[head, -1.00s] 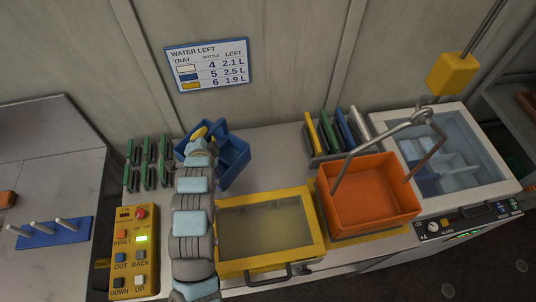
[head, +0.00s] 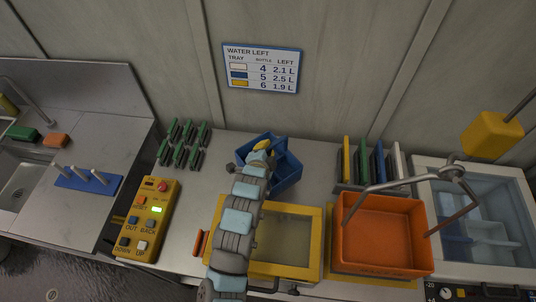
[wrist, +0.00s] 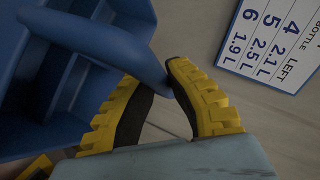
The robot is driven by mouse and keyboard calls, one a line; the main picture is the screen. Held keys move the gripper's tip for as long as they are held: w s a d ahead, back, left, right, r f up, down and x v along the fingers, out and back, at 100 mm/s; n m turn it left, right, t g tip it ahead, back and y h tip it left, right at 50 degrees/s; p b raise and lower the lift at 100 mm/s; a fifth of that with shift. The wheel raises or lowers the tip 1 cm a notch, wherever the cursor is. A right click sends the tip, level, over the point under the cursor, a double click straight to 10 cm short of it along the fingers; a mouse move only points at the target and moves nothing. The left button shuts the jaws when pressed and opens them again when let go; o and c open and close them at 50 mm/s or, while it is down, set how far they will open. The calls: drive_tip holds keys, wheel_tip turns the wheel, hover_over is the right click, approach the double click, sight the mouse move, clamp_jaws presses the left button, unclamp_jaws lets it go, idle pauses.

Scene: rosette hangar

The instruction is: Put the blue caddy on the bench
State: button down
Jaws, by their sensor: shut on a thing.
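The blue caddy (head: 287,174), a divided box with a bar handle, is at the back of the middle metal bench top (head: 215,180), behind the yellow-framed lid. My gripper (head: 262,147) is at its upper left side. In the wrist view my yellow-padded fingers (wrist: 165,82) are shut on the caddy's blue handle (wrist: 112,46), and its compartments show at left. My arm hides part of the caddy in the head view. I cannot tell whether its underside touches the bench. Another metal bench (head: 75,100) with a sink is at the left.
A yellow button box (head: 148,215) and green clips (head: 185,143) stand left of my arm. The yellow-framed lid (head: 312,262), an orange bin (head: 380,235) with a raised handle and a slotted rack (head: 365,187) are to the right. A blue peg rack (head: 88,180) occupies the left bench.

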drive_tip(key=shift+f+p, duration=0.3)
drive_tip(key=shift+f, duration=1.75)
drive_tip(key=c, duration=1.2)
unclamp_jaws()
drive_tip(key=shift+b+v, duration=0.7)
drive_tip(key=shift+v, duration=5.3)
